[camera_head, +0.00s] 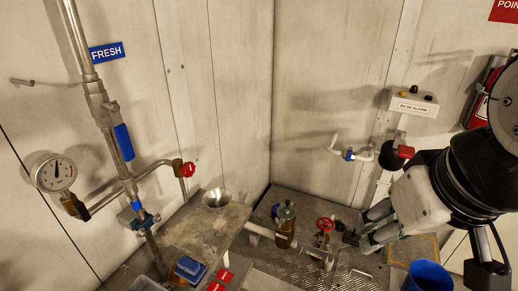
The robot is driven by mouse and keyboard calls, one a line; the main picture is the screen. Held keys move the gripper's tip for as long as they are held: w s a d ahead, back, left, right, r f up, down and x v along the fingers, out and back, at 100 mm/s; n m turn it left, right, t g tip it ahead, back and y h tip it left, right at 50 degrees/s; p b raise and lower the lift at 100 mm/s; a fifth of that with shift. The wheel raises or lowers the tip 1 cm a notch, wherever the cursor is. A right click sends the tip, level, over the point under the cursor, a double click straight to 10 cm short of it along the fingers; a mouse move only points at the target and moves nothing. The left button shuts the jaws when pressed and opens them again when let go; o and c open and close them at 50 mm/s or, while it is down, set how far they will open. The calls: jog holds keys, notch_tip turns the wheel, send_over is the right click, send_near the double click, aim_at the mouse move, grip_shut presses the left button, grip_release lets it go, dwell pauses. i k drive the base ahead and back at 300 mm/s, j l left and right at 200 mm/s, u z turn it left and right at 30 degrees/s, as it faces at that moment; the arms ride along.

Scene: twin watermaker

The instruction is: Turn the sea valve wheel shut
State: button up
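A red handwheel (325,223) sits on a valve on the low pipe at the floor, right of a brown canister. It is the likely sea valve wheel, but I cannot read a label on it. My gripper (364,229) is to the right of this wheel, apart from it in the picture. Its two fingers look spread with nothing seen between them. How far the wheel is turned cannot be told.
A brown canister (285,226) stands left of the wheel. A blue bucket (428,276) is below my gripper. A bench (207,232) is at left, with a gauge (54,173) and a red knob (188,169) on piping. An alarm box (413,103) is on the wall.

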aim_at(325, 224)
jog(key=i, duration=0.9)
